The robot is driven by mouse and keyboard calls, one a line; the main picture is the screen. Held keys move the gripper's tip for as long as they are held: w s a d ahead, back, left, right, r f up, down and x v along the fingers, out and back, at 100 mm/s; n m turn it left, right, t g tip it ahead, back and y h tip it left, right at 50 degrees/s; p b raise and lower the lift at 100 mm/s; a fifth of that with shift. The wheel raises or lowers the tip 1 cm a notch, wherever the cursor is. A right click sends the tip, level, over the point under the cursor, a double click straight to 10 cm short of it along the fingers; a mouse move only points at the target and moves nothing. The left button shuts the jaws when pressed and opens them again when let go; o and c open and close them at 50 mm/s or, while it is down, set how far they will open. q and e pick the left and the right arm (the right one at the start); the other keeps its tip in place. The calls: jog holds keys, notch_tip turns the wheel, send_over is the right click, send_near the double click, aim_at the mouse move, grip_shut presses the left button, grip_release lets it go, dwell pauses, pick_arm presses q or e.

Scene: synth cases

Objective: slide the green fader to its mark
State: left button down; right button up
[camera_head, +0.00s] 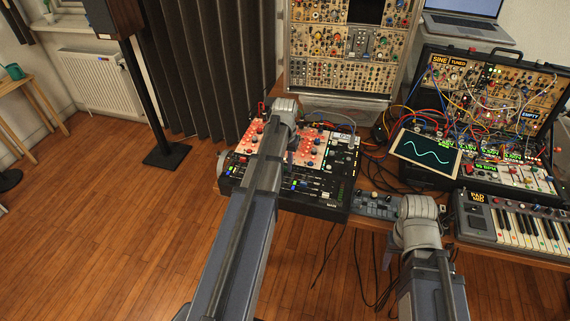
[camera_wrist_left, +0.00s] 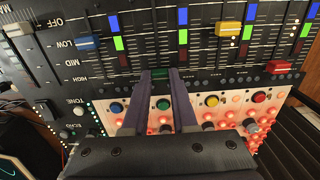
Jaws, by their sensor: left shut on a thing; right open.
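The mixer (camera_head: 341,187) lies on the desk, with my left arm across it in the head view. In the left wrist view, the green fader (camera_wrist_left: 160,72) sits between the fingertips of my left gripper (camera_wrist_left: 160,78), which is shut on it. The fader is near the lower end of its slot, beside the row marked HIGH. Blue and green patches show beside several slots; I cannot tell which is the green fader's mark. My right gripper (camera_head: 393,250) is open, mostly hidden by its arm at the desk's front edge, apart from the mixer.
Blue (camera_wrist_left: 88,42), yellow (camera_wrist_left: 228,28) and red (camera_wrist_left: 278,67) faders flank the green one. Cables, a scope screen (camera_head: 425,152), a keyboard (camera_head: 515,228) and modular racks (camera_head: 345,50) crowd the right and back.

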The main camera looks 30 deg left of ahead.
pick_arm(q)
jog(key=shift+s, duration=0.15)
dwell(0.4)
jog(key=s, duration=0.2)
jog(key=s+d, duration=0.1)
jog(key=s, duration=0.2)
jog(key=s+d, duration=0.1)
jog(key=s, duration=0.1)
jog(key=shift+s, duration=0.35)
jog(key=c, duration=0.7)
grip_release()
jog(key=shift+w, duration=0.1)
jog(key=shift+r, duration=0.1)
notch_tip(320, 180, up, 8)
jog(key=p, duration=0.7)
jog(key=shift+f+p, duration=0.2)
jog(key=shift+p, duration=0.15)
